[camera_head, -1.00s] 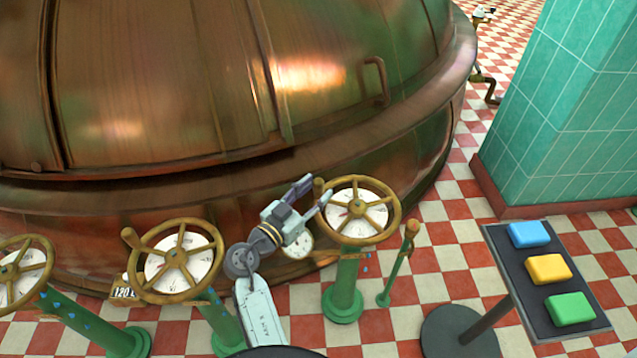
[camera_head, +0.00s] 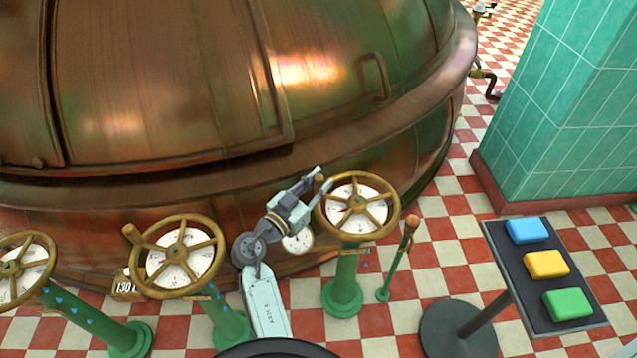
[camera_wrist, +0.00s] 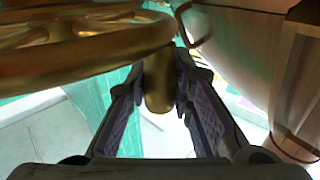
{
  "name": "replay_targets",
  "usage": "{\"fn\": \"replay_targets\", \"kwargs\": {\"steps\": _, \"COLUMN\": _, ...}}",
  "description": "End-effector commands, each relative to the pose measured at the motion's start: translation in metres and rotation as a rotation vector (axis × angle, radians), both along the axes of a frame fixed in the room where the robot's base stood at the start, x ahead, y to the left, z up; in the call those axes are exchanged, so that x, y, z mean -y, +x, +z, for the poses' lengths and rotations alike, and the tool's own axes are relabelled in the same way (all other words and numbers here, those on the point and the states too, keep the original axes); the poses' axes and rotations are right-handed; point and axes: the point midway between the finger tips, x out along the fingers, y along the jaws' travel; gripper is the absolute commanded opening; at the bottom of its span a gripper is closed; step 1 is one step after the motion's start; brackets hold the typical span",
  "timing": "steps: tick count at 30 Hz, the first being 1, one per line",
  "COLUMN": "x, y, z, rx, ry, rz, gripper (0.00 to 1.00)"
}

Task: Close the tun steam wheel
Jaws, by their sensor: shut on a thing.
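Three brass handwheels on green posts stand in front of the copper kettle. My gripper (camera_head: 322,180) is at the left rim of the right wheel (camera_head: 388,192). In the wrist view, my gripper (camera_wrist: 162,95) is shut on that wheel's brass handle (camera_wrist: 158,85), which stands between the dark finger pads. The wheel's rim and spokes fill the upper left there. In the head view, the fingers mostly hide the handle. A white dial sits behind the wheel's spokes. I cannot read a label telling which wheel is the tun steam wheel.
The middle wheel (camera_head: 212,238) and left wheel (camera_head: 50,262) stand to the left of my arm. The copper kettle (camera_head: 180,100) rises behind. A short green post (camera_head: 398,262) and a stand with blue, yellow and green buttons (camera_head: 545,263) are at the right.

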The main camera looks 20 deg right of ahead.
Motion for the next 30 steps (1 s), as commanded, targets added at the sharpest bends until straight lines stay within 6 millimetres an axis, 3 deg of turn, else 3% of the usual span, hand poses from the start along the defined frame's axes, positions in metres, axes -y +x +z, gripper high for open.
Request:
{"fn": "replay_targets", "kwargs": {"steps": 4, "x": 0.0, "y": 0.0, "z": 0.0, "rx": 0.0, "ry": 0.0, "rz": 0.0, "gripper": 0.0}}
{"fn": "replay_targets", "kwargs": {"steps": 20, "x": 0.0, "y": 0.001, "z": -0.002, "rx": 0.001, "ry": 0.001, "rz": -0.006, "gripper": 0.0}}
{"fn": "replay_targets", "kwargs": {"steps": 30, "x": 0.013, "y": 0.013, "z": -0.006, "rx": 0.004, "ry": 0.0, "rz": -0.133, "gripper": 0.0}}
